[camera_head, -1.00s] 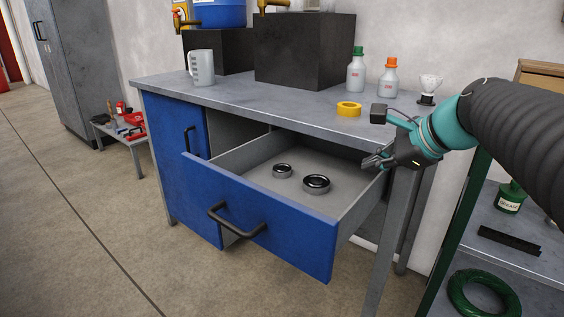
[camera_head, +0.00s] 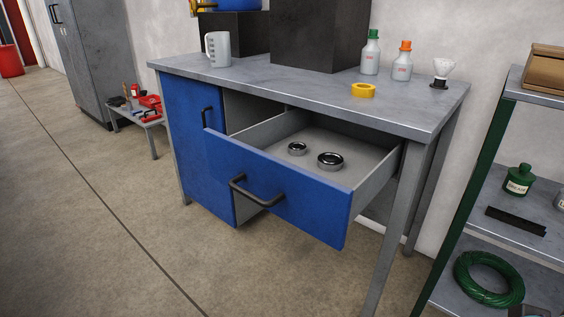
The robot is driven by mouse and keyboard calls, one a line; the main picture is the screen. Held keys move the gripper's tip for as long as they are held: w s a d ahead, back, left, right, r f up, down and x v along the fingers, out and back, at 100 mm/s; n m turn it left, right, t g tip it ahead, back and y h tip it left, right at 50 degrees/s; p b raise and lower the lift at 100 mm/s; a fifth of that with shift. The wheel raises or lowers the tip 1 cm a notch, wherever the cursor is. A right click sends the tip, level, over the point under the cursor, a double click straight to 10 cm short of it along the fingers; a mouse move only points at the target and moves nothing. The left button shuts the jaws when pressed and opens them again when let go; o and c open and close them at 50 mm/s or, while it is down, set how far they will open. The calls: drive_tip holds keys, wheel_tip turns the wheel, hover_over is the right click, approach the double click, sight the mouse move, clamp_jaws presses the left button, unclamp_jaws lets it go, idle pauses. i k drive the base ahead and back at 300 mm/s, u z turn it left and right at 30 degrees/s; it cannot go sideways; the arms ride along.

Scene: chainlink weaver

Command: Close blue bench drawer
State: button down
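The blue bench drawer (camera_head: 310,202) stands pulled out from the grey-topped bench (camera_head: 300,97), at the middle of the head view. Its blue front has a dark bar handle (camera_head: 257,195). Two dark-and-silver rings (camera_head: 330,160) lie on the drawer's grey floor, apart from each other. My gripper is not in view, so its state does not show.
A blue cupboard door (camera_head: 192,140) sits left of the drawer. On the bench top are a measuring jug (camera_head: 217,49), yellow tape (camera_head: 363,90), two bottles (camera_head: 402,66) and dark blocks. A green-framed shelf (camera_head: 478,165) stands at right. The floor before the drawer is clear.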

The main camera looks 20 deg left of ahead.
sight(255, 162)
drive_tip(key=z, duration=1.5)
drive_tip(key=k, duration=0.8)
drive_tip(key=u, duration=1.65)
